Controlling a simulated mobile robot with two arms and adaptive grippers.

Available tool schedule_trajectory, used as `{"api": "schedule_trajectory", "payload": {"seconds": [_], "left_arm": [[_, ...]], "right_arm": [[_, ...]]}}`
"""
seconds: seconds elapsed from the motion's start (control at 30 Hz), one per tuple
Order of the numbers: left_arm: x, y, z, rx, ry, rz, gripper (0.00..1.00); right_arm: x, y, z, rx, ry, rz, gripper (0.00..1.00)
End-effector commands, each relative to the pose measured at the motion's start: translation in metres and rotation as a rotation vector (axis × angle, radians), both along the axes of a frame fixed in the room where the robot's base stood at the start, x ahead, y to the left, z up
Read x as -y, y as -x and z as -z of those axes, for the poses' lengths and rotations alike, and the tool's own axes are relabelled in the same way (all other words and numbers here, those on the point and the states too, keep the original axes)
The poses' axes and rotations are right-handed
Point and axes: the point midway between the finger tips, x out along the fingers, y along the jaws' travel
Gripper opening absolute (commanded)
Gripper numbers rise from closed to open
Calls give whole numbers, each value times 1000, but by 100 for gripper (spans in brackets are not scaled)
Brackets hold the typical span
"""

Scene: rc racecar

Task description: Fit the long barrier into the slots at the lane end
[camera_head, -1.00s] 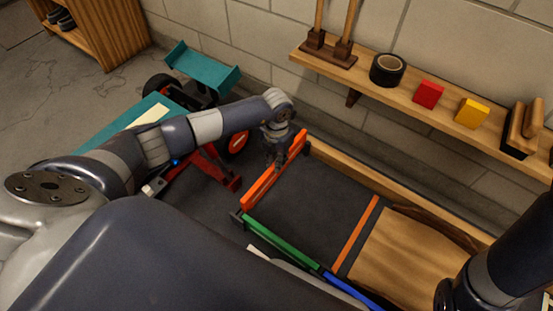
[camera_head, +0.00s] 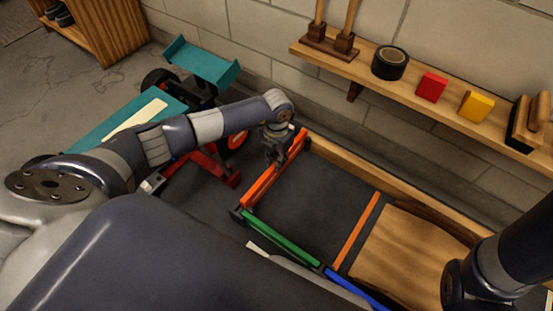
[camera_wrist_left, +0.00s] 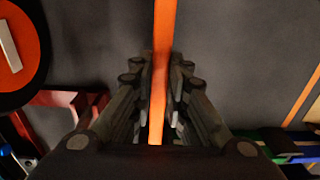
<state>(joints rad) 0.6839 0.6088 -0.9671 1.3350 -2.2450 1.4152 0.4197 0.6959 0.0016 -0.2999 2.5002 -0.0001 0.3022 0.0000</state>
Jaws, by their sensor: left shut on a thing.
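The long barrier (camera_head: 263,187) is an orange bar at the left end of the lane (camera_head: 310,190). It runs from the green side rail's black corner bracket (camera_head: 237,214) to near the wooden back rail. My left gripper (camera_head: 275,158) is shut on the barrier near its far half. In the left wrist view the barrier (camera_wrist_left: 164,40) passes upright between the fingers of my gripper (camera_wrist_left: 157,95). I cannot tell whether its ends sit down in the slots. My right arm (camera_head: 490,270) shows at the lower right, but its gripper is out of view.
A teal and red racecar (camera_head: 198,65) stands left of the lane. The green rail (camera_head: 280,240) edges the near side and a wooden rail (camera_head: 400,187) the far side. A wall shelf (camera_head: 400,85) holds several items. An orange strip (camera_head: 357,230) crosses the lane.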

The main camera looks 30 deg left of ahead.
Motion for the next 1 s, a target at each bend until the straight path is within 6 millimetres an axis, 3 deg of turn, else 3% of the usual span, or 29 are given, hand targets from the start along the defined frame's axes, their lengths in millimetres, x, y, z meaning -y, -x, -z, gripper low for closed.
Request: {"api": "schedule_trajectory", "payload": {"seconds": [0.93, 0.97, 1.0], "left_arm": [[0, 0, 24, 1, 0, 1, 0], [0, 0, 24, 1, 0, 1, 17], [0, 0, 23, 1, 0, 1, 26]], "right_arm": [[0, 0, 16, 1, -1, -1, 35], [0, 0, 16, 0, -1, -1, 35], [0, 0, 15, 0, -1, -1, 35]]}}
